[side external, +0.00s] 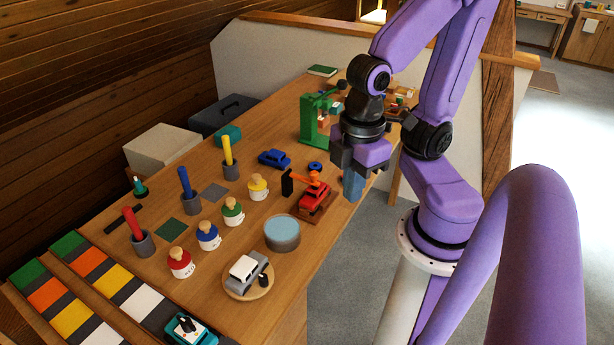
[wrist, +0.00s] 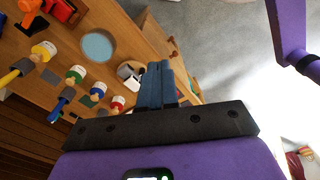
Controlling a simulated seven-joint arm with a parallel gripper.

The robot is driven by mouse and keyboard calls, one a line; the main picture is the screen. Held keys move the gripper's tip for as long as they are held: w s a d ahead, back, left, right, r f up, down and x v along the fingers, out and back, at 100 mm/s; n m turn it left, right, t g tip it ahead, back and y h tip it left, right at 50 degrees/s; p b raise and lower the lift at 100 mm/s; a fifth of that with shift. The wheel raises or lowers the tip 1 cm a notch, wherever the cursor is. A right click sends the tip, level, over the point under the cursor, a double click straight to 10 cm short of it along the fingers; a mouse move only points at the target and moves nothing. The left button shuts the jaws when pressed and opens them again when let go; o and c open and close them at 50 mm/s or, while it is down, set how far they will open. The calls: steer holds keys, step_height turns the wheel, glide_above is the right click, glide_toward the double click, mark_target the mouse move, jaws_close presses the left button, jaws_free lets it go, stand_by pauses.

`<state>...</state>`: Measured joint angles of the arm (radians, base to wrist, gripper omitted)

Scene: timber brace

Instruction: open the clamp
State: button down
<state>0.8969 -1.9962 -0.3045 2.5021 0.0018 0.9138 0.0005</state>
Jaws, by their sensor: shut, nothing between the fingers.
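An orange clamp (side external: 303,179) with a black upright handle (side external: 287,183) stands at a red toy car (side external: 314,197) on a small wooden base near the table's right edge. Its arm reaches over the car's roof; contact is unclear. In the wrist view the orange clamp (wrist: 28,10) and red car (wrist: 62,11) are partly cut off at the top left. My gripper (side external: 352,187), with blue fingers, points down to the right of the clamp, apart from it. In the wrist view my fingers (wrist: 158,76) are together, with nothing between them.
A green stand (side external: 314,122) is behind the clamp, and a blue car (side external: 274,158) is to its left. A light-blue-topped round tin (side external: 282,233) and a white toy car (side external: 246,270) on a round board are in front. Several knobbed jars (side external: 233,211) stand to the left.

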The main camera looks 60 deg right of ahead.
steer(key=c, duration=1)
jaws_free()
steer(key=shift+w, duration=0.2)
steer(key=shift+o, duration=0.5)
steer(key=w+d+m, duration=0.1)
steer(key=w, duration=0.5)
steer(key=shift+w+d, duration=0.2)
steer(key=shift+d, duration=0.2)
steer(key=m, duration=0.4)
glide_above(314, 172)
steer(key=f, duration=0.1)
step_height(314, 172, down, 18)
steer(key=shift+r, duration=0.25)
steer(key=shift+c, duration=0.3)
jaws_close()
